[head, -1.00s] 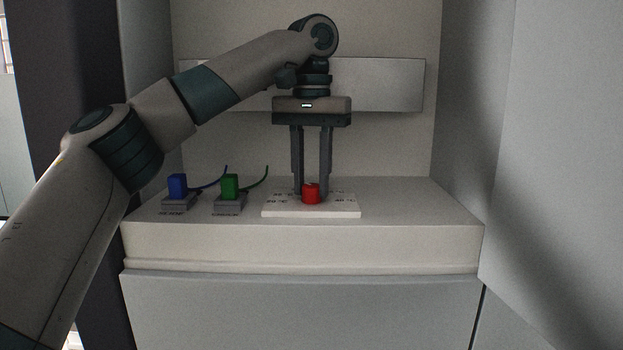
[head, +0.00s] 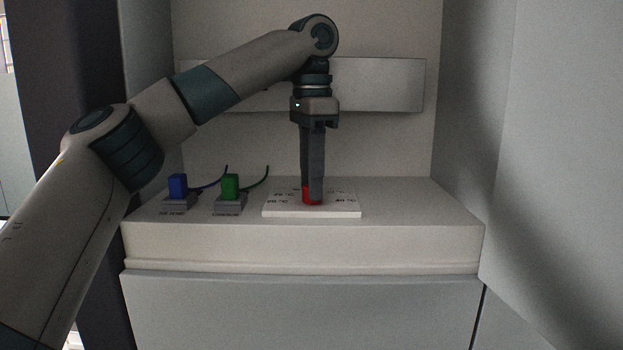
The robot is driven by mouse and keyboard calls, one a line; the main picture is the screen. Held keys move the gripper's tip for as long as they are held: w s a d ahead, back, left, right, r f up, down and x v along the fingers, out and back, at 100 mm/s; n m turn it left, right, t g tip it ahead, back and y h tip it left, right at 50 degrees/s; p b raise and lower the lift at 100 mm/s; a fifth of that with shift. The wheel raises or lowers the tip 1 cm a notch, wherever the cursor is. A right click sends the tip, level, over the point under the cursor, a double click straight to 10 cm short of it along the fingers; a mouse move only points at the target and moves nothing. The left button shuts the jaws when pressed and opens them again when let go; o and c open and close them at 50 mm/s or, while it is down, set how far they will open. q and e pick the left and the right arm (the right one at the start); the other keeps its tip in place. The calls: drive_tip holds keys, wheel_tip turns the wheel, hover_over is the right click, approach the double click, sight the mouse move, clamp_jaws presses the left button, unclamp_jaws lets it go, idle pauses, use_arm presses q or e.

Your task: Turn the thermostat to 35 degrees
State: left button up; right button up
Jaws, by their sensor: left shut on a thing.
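The thermostat is a white plate (head: 285,211) with temperature labels and a red knob (head: 306,195) in its middle, on the white ledge. A label at its left front seems to read 20 °C, and one at its right front 40 °C; the labels behind are partly hidden or too small to read. My left gripper (head: 312,200) points straight down from above and is shut on the red knob. Its fingers line up one in front of the other and cover most of the knob. Where the knob points cannot be told. My right gripper is not in view.
A blue plug (head: 177,185) and a green plug (head: 230,187) with cables stand in grey sockets left of the plate. A grey panel (head: 390,85) is on the back wall. Walls close in on both sides. The ledge (head: 420,208) is clear right of the plate.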

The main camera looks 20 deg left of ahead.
use_arm(q)
drive_tip(key=shift+m, duration=1.4)
drive_tip(key=o, duration=1.1)
drive_tip(key=shift+c, duration=0.2)
drive_tip(key=shift+r, duration=0.1)
wheel_tip(320, 180, up, 12)
drive_tip(key=shift+d, duration=0.1)
